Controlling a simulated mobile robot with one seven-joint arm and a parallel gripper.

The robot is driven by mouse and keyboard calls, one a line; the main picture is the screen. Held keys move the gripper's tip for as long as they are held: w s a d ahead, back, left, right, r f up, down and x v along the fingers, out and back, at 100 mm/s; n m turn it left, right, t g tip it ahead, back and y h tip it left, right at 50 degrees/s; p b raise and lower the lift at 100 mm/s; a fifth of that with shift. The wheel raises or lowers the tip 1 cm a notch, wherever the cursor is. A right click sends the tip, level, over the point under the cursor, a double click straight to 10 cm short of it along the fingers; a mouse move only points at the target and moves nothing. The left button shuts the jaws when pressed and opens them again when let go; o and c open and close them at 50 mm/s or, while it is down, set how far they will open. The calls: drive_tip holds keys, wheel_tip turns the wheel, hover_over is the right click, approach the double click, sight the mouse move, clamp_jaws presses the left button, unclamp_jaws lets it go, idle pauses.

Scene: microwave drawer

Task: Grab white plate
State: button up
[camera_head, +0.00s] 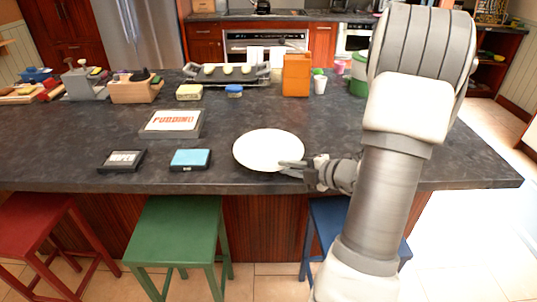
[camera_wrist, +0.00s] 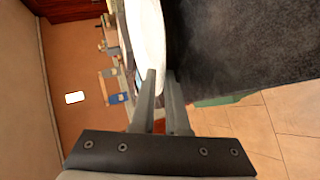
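The white plate (camera_head: 268,148) lies on the dark counter near its front edge, right of the middle in the head view. It also shows in the wrist view (camera_wrist: 146,28), seen at a steep slant, just beyond the fingertips. My gripper (camera_head: 288,169) is at the plate's front right rim, with its fingers pointing left. In the wrist view, my gripper (camera_wrist: 161,74) has a gap between its two fingers, and the plate's rim appears to lie at that gap. I cannot tell whether either finger touches the plate.
The dark counter (camera_head: 215,125) also bears a blue-topped box (camera_head: 190,159), a small dark box (camera_head: 121,160) and a pudding box (camera_head: 172,123) left of the plate. An orange box (camera_head: 296,75) stands behind it. Stools, one of them green (camera_head: 178,229), stand in front.

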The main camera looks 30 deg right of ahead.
drive_tip(key=shift+w, duration=0.2)
clamp_jaws()
drive_tip(key=shift+r, duration=0.15)
idle(1.4)
